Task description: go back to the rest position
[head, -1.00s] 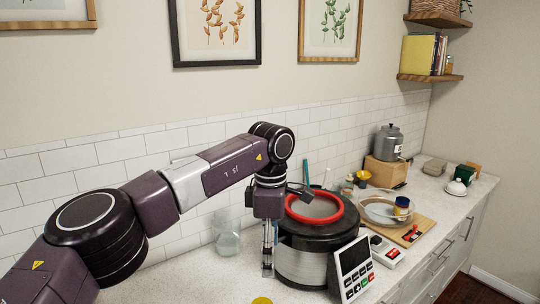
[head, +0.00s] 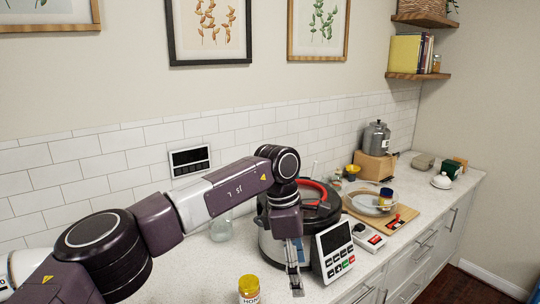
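My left arm reaches in from the left across the counter. Its gripper (head: 297,284) hangs pointing down in front of the large pot cooker (head: 272,246), beside the cooker's control panel (head: 335,250). I see the fingers nearly side-on, so their opening is unclear; nothing shows held in them. The cooker's red ring (head: 318,187) is partly hidden behind my arm. My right gripper is out of view.
A honey jar (head: 249,290) with a yellow lid stands at the front edge of the view. A glass jar (head: 220,228) stands near the wall. A wooden board (head: 408,228) with a glass dish (head: 368,206) lies right of the cooker.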

